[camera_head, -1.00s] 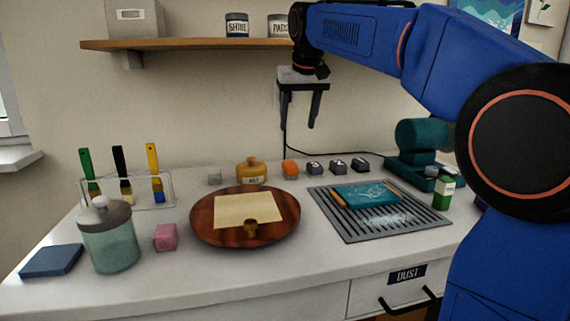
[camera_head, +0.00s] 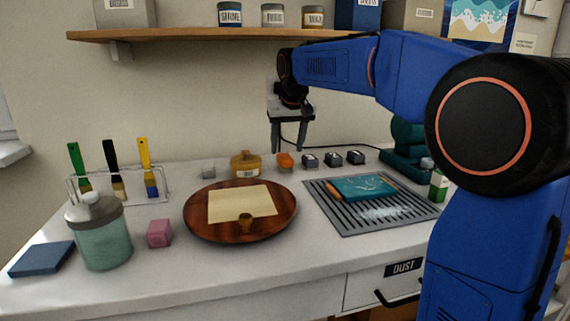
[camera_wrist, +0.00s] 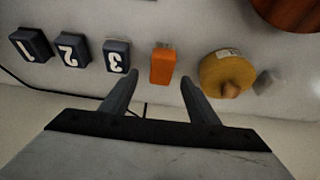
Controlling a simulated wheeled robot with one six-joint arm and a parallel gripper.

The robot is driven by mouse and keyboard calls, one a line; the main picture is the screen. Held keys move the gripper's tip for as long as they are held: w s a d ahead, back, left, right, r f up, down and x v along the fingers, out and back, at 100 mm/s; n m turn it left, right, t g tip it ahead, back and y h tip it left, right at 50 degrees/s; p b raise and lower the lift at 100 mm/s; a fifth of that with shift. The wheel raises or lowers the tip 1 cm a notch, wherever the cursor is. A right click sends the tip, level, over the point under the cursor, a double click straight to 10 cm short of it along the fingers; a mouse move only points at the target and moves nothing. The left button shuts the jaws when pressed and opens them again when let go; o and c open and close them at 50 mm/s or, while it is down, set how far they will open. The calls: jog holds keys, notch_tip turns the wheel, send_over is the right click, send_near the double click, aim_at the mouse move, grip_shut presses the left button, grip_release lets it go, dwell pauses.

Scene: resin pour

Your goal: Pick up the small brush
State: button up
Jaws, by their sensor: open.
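No thing is labelled as the small brush. A small orange block-like thing (camera_head: 285,160) with a pale fringe at one end stands at the back of the counter; I cannot tell if it is a brush. Three brushes stand in a wire rack at the left: green-handled (camera_head: 78,165), black-handled (camera_head: 113,168) and yellow-handled (camera_head: 148,168). My gripper (camera_head: 291,149) is open and empty, fingers pointing down near the orange thing. In the wrist view the orange thing (camera_wrist: 163,66) shows between and beyond the fingertips (camera_wrist: 160,77), with no visible contact.
Numbered dark blocks (camera_wrist: 116,57) stand to one side of the orange thing, a mustard jar (camera_wrist: 226,74) to the other. A round wooden tray (camera_head: 193,222) and a slotted grey mat (camera_head: 345,222) lie in front. A shelf (camera_head: 185,35) runs above.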

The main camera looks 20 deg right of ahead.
aim_at(285, 156)
jog(key=shift+x, duration=2.6)
jog(key=shift+s+a+f, duration=0.1)
jog(key=shift+s+a, duration=0.05)
jog(key=c, duration=1.1)
